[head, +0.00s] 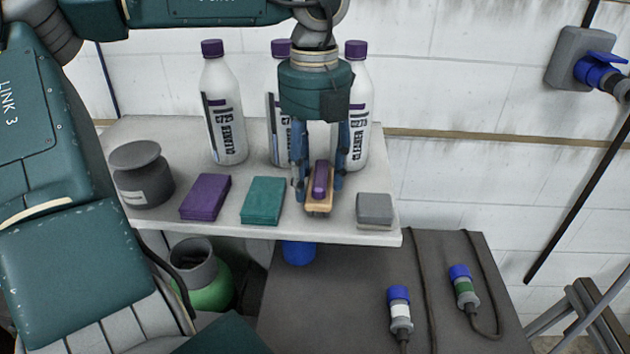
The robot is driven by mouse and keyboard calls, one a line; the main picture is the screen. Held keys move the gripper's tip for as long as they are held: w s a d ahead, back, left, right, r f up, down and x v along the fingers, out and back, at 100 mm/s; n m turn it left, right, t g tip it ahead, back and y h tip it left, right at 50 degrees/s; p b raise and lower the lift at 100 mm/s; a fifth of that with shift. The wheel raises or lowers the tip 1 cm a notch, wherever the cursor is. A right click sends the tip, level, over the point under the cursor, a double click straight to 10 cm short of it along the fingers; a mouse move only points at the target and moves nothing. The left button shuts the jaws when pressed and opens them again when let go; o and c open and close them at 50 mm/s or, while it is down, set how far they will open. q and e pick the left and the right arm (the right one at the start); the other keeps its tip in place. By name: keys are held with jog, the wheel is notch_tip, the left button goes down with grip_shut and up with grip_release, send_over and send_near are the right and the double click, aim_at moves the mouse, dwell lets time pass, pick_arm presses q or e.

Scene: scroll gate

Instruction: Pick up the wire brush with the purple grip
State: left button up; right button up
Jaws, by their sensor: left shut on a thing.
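The wire brush (320,203) has a tan wooden body with a purple grip (321,179) on top. It is at the front of the white shelf (350,228), between a teal block and a grey block. My left gripper (319,184) points straight down over it, with its fingers on either side, shut on the brush. I cannot tell whether the brush touches the shelf or is slightly above it. Its bristles are hidden. My right gripper is not in view.
Three white cleaner bottles with purple caps (222,105) stand behind the gripper. A grey jar (141,175), a purple block (205,197) and a teal block (263,200) are to the left, a grey block (375,210) to the right. Below is a dark surface (330,310) with cable connectors (399,312).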

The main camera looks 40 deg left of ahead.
aim_at(315, 173)
pick_arm(q)
notch_tip(315, 173, up, 18)
jog(key=b, duration=0.1)
jog(key=shift+b, duration=0.35)
jog(key=shift+d, duration=0.1)
jog(key=o, duration=0.4)
jog(key=shift+c, duration=1)
jog(key=shift+f, duration=0.1)
